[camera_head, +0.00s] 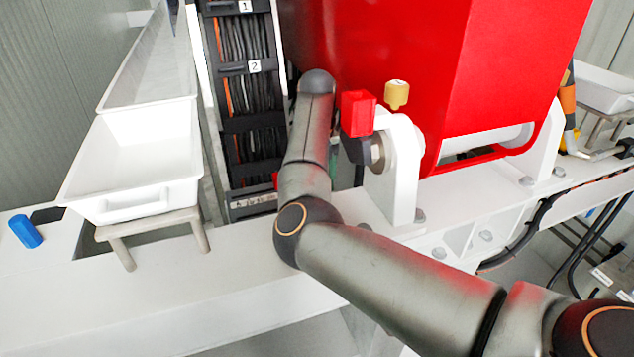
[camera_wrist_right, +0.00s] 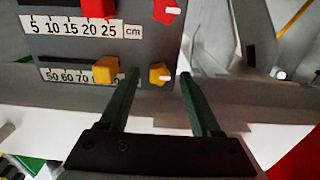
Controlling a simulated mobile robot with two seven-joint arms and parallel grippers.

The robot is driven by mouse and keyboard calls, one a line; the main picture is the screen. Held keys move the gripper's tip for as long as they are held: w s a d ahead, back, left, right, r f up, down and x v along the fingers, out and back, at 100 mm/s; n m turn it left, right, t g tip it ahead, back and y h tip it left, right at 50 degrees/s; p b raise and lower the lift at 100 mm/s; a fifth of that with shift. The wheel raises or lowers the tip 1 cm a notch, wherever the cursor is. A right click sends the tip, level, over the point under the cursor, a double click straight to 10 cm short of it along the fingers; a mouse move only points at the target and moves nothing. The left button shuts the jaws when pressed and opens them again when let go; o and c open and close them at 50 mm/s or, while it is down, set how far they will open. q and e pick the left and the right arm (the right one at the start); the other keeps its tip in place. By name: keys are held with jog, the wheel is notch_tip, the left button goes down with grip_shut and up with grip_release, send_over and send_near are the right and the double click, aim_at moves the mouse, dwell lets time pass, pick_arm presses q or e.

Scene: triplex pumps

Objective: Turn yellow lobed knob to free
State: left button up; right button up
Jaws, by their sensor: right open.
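The yellow lobed knob (camera_wrist_right: 159,74) is on the grey scale panel in the right wrist view, with a white mark toward its right side. My right gripper (camera_wrist_right: 160,77) is open, its two green fingers on either side of the knob in the picture. I cannot tell whether they touch it or how far in front of it they are. In the head view my right arm reaches in from the lower right, and its gripper is hidden. My left gripper is in neither view.
A red lobed knob (camera_wrist_right: 167,10) is above the yellow one. A yellow slider block (camera_wrist_right: 105,68) and a red slider block (camera_wrist_right: 98,8) sit beside the number scales. In the head view a red housing (camera_head: 390,60), a white bracket (camera_head: 400,175) and a white tray (camera_head: 135,160) surround my arm.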

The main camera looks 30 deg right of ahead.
jog(key=shift+f, duration=0.2)
grip_shut()
dwell(0.5)
